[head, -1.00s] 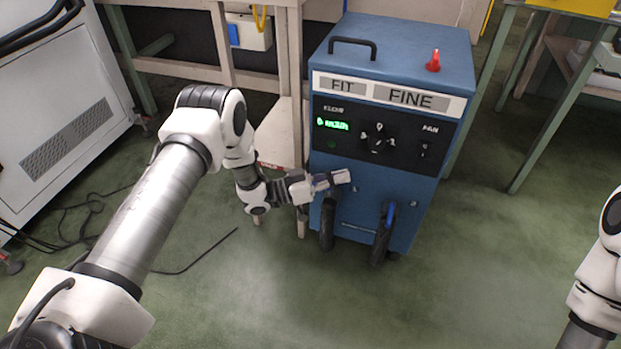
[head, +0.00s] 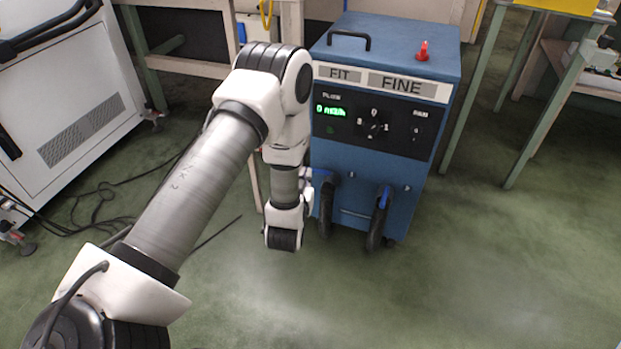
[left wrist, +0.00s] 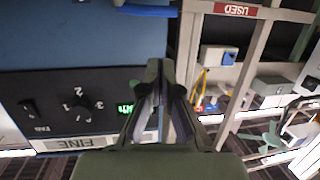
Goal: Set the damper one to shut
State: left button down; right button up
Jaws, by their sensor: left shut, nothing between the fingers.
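The blue machine (head: 388,60) stands upright, labelled FIT and FINE, with a black control panel. Two black hoses hang on its lower front. A blue lever (head: 384,195) sits at the right hose, and another blue lever (head: 326,176) sits at the left hose, partly behind my arm. Which one is damper one I cannot tell. My left gripper (left wrist: 155,72) is shut and empty, in front of the machine's side edge. A blue bar (left wrist: 146,10) shows at the top of the left wrist view, apart from the fingertips. In the head view my arm mostly hides this gripper.
The panel has a dial (head: 374,126), a green display (head: 330,110) and a fan switch (head: 415,130). A red light (head: 422,52) and a black handle are on top. A white cabinet (head: 75,100) and loose cables are at the left. The floor in front is clear.

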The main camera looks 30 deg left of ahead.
pick_arm(q)
jog(key=w+a+f+b, duration=0.2)
jog(key=w+f+b, duration=0.1)
jog(key=w+f, duration=0.1)
jog(key=shift+w, duration=0.5)
jog(key=shift+a, duration=0.1)
jog(key=shift+w+a+f+p, duration=0.15)
jog(key=shift+w+a+p, duration=0.35)
jog(key=shift+p, duration=0.35)
jog(key=shift+w+d, duration=0.1)
